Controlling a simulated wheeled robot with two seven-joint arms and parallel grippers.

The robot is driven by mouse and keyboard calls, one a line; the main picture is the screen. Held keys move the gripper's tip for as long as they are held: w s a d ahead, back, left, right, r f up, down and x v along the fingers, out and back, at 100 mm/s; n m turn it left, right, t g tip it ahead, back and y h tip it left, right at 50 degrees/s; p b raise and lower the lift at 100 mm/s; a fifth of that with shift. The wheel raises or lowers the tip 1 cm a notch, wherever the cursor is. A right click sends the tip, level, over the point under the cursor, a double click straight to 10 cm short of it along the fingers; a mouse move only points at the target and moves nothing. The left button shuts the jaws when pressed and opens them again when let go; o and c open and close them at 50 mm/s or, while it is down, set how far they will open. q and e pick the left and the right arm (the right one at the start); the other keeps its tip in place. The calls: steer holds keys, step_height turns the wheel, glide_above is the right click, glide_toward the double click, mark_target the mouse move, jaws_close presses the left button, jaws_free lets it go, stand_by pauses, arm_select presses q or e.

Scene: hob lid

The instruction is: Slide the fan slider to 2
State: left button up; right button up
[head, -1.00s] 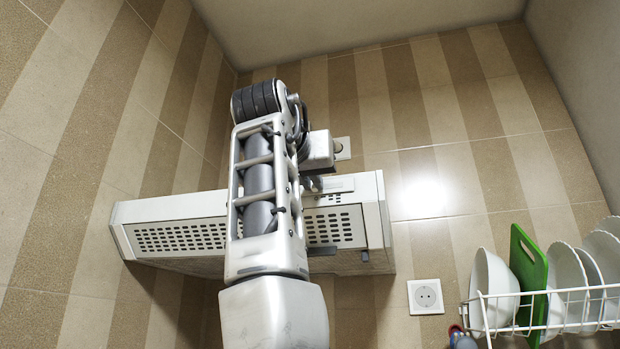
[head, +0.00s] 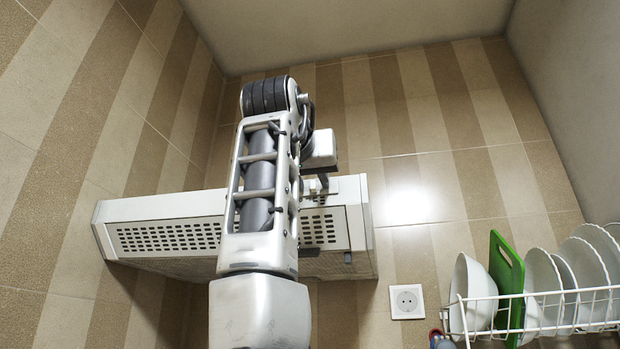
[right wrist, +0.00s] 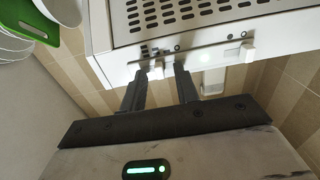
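The white cooker hood (head: 165,207) is on the tiled wall, with perforated panels on its face. In the right wrist view the front strip of the hood (right wrist: 190,57) carries two pale slider knobs. One knob (right wrist: 156,71) sits between the fingers of my right gripper (right wrist: 160,74); the other knob (right wrist: 247,52) is further right. The fingers are apart, with a visible gap beside the near knob. Any scale numbers are too small to read. My left gripper is not in view.
A wall socket (head: 407,301) is right of and below the hood. A white dish rack (head: 560,296) with plates, a bowl and a green board (head: 508,285) stands at the lower right. The wall above the hood is bare.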

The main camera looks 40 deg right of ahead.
steer(key=b+v, duration=0.2)
steer(key=v, duration=1.4)
steer(key=shift+d, duration=0.1)
